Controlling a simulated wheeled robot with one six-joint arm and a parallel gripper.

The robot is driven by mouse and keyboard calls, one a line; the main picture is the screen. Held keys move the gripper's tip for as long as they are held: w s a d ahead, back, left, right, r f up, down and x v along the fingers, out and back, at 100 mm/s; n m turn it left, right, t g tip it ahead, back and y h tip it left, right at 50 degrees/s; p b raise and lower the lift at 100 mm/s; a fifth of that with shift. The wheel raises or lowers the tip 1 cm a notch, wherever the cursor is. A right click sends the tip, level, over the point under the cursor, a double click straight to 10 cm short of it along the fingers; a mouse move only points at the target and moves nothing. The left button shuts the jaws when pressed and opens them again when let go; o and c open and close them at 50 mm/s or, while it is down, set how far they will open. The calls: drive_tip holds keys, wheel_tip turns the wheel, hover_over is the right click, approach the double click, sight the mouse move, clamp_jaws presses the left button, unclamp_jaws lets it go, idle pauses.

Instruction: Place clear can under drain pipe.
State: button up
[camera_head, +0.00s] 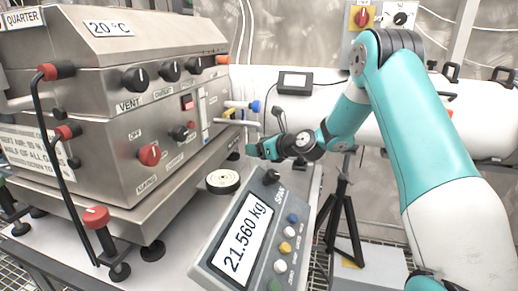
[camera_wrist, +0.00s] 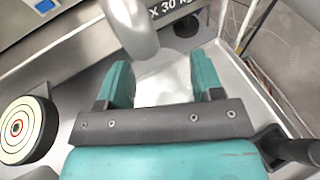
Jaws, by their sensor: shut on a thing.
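The clear can (camera_wrist: 165,88) is see-through and hard to make out. It shows as a pale shape between the two teal fingers of my gripper (camera_wrist: 163,76) in the wrist view. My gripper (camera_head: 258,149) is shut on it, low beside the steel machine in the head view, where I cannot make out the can. The grey drain pipe (camera_wrist: 132,22) curves down in the wrist view, and its end is just in front of and above the space between my fingers. I cannot tell whether the pipe end is directly over the can's mouth.
A steel machine (camera_head: 140,130) with knobs and red-tipped levers fills the left. A scale display (camera_head: 243,235) reads 21.560 kg. A round target-marked disc (camera_head: 222,181) lies near it and shows in the wrist view (camera_wrist: 20,130). A black tripod (camera_head: 343,215) stands right of my gripper.

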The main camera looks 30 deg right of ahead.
drive_tip(key=shift+f, duration=0.3)
drive_tip(key=o, duration=1.3)
drive_tip(key=shift+c, duration=0.2)
drive_tip(key=shift+s+r, duration=0.1)
drive_tip(key=shift+r, duration=0.1)
drive_tip(key=v, duration=1.1)
drive_tip(key=shift+s+d, duration=0.2)
drive_tip(key=shift+s, duration=0.15)
drive_tip(key=shift+r, duration=0.1)
